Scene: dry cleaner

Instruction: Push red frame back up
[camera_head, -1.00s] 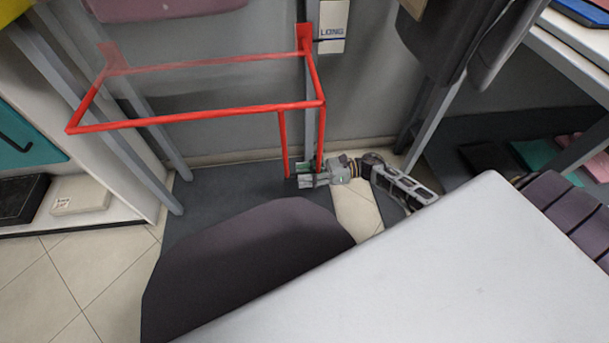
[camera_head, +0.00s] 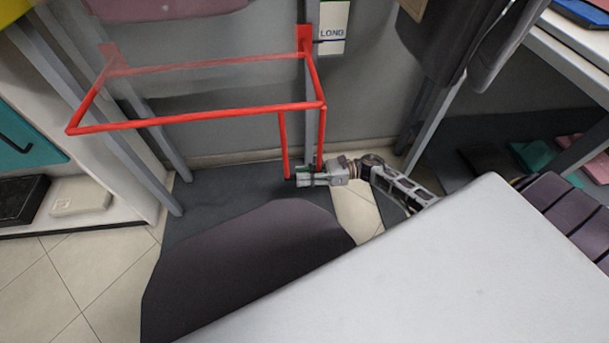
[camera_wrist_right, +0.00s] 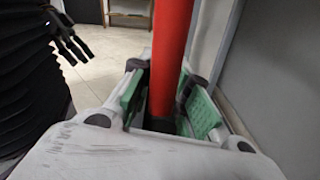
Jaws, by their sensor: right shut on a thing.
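The red frame (camera_head: 200,117) is a tube loop joined to grey uprights at the back wall. Its front bar spans the left half of the head view, and two red legs hang down at its right side. My right gripper (camera_head: 299,179) is low down at the bottom of these legs, reaching in from the right. In the right wrist view its green-padded fingers (camera_wrist_right: 165,110) are shut around a red upright tube (camera_wrist_right: 173,45). The tube's lower end is partly hidden between the fingers. My left gripper is not seen in the head view.
A white table top (camera_head: 460,270) fills the lower right. White shelves with a teal item (camera_head: 22,140) stand at the left. A dark pronged shape (camera_wrist_right: 68,38) in the wrist view is unclear.

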